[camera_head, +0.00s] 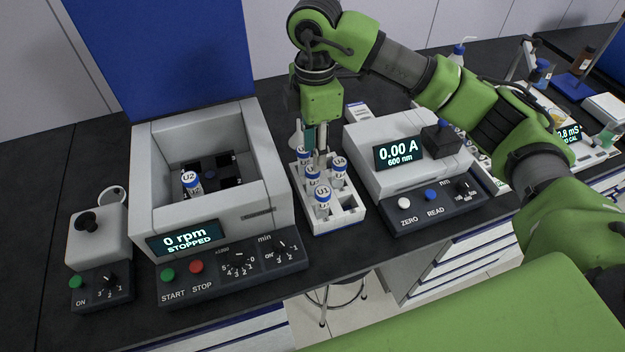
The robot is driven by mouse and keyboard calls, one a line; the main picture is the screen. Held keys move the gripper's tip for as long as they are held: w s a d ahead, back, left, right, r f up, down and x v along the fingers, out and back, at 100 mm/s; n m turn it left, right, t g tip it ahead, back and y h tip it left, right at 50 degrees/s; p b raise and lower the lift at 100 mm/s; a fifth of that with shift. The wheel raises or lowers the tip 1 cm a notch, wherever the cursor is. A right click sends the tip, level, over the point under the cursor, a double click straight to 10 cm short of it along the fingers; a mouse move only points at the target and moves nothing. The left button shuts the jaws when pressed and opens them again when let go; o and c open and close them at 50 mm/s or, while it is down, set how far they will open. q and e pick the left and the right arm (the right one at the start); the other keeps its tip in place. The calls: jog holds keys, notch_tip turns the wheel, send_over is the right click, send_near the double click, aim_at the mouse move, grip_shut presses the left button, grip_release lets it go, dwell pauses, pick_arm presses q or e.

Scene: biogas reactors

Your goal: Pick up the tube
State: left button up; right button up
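A white tube rack (348,217) stands on the black bench with several tubes in it. Tube U2 (192,184) sits upright in the open centrifuge (146,190). My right gripper (319,154) points down at the back part of the rack, among the tubes. Its fingertips are small and partly hidden, so I cannot tell whether they hold a tube. My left gripper is out of view.
The centrifuge's blue lid stands raised; its display reads 0 rpm, STOPPED. A small mixer (98,240) stands left of it. A photometer (375,133) showing 0.00 A stands close right of the rack. Bare bench lies in front of the rack.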

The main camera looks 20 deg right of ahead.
aim_at(313, 173)
jog(key=f, duration=0.2)
jog(key=shift+w+f, duration=0.25)
jog(key=shift+f, duration=0.15)
jog(key=shift+f+p, duration=0.3)
jog(key=shift+p, duration=0.2)
notch_tip(313, 173, down, 4)
jog(key=shift+s+a+r+p, duration=0.15)
jog(key=shift+r+p, duration=0.1)
jog(key=shift+p, duration=0.55)
jog(key=shift+f, duration=0.5)
jog(key=c, duration=0.9)
